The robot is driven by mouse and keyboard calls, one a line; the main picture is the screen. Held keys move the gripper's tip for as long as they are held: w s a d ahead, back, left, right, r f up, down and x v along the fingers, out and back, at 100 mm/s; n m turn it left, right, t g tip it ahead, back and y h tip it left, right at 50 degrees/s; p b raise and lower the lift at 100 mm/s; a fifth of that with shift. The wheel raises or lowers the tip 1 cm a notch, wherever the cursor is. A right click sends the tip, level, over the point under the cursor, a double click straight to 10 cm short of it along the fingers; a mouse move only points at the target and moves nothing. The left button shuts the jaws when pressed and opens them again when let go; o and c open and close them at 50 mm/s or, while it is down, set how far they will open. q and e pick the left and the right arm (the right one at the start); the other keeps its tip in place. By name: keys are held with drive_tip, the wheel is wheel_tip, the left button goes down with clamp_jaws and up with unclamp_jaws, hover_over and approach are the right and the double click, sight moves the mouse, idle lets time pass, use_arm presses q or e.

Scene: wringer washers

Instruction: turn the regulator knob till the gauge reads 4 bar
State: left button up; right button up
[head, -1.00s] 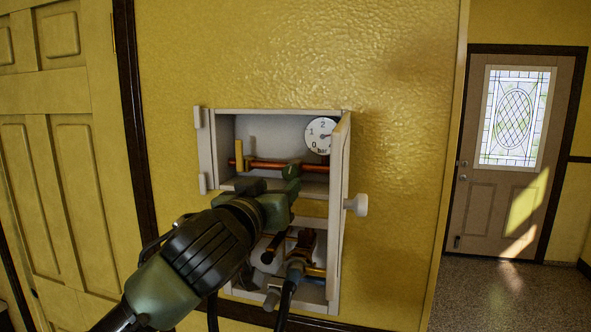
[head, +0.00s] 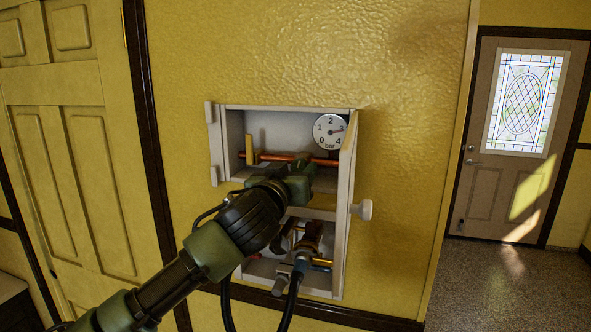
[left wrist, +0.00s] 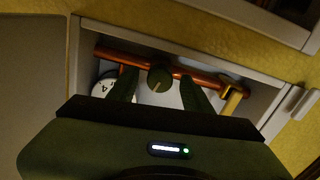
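The round gauge (head: 330,132) sits at the upper right inside an open wall cabinet; its needle points right, near where 3 falls. In the left wrist view only part of the gauge (left wrist: 103,89) shows, with the 4. The dark round regulator knob (left wrist: 160,78) sits at the copper pipe, with a pale line on its face. My left gripper (head: 301,178) is at the pipe in the upper compartment and hides the knob in the head view. In the left wrist view its fingers (left wrist: 157,84) stand apart, one each side of the knob, with visible gaps. My right gripper is not in view.
A copper pipe (head: 290,156) with a yellow lever (head: 250,150) crosses the upper compartment. The open cabinet door (head: 347,195), with a white knob (head: 362,210), stands close on the right. Taps and dark hoses (head: 291,298) fill the lower compartment.

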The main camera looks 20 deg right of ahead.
use_arm(q)
clamp_jaws()
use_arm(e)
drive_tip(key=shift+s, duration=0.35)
use_arm(q)
drive_tip(key=shift+m, duration=0.4)
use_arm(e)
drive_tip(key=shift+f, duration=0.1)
use_arm(q)
drive_tip(key=m, duration=0.2)
drive_tip(key=shift+m, duration=0.4)
drive_tip(key=m, duration=1.4)
drive_tip(key=shift+r, duration=0.1)
